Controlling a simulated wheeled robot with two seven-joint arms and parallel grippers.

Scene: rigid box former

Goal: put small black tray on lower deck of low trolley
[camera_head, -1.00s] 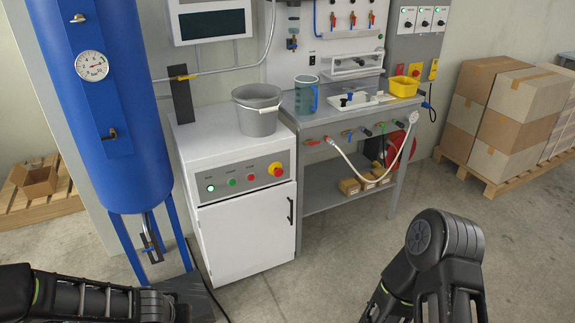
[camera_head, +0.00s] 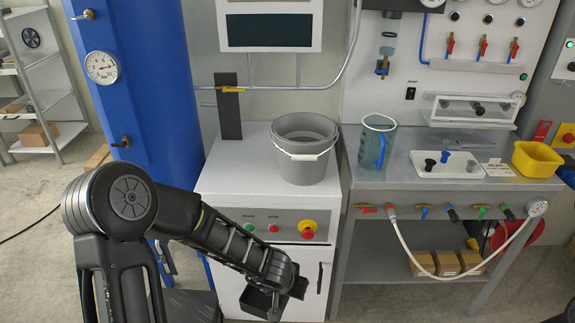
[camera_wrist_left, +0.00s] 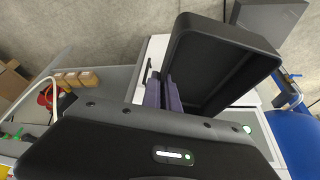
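My left gripper (camera_head: 282,290) is low in front of the white cabinet in the head view. In the left wrist view the fingers (camera_wrist_left: 165,95) pinch the rim of the tray (camera_wrist_left: 222,62). The tray looks empty and tilted in that view. My right gripper is not in view.
The white cabinet (camera_head: 228,178) carries a grey bucket (camera_head: 303,150). A workbench (camera_head: 400,174) to its right holds a blue-handled jug (camera_head: 376,143) and a yellow bin (camera_head: 537,160). A blue tank (camera_head: 150,110) stands left. A shelf rack (camera_head: 38,70) is at far left.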

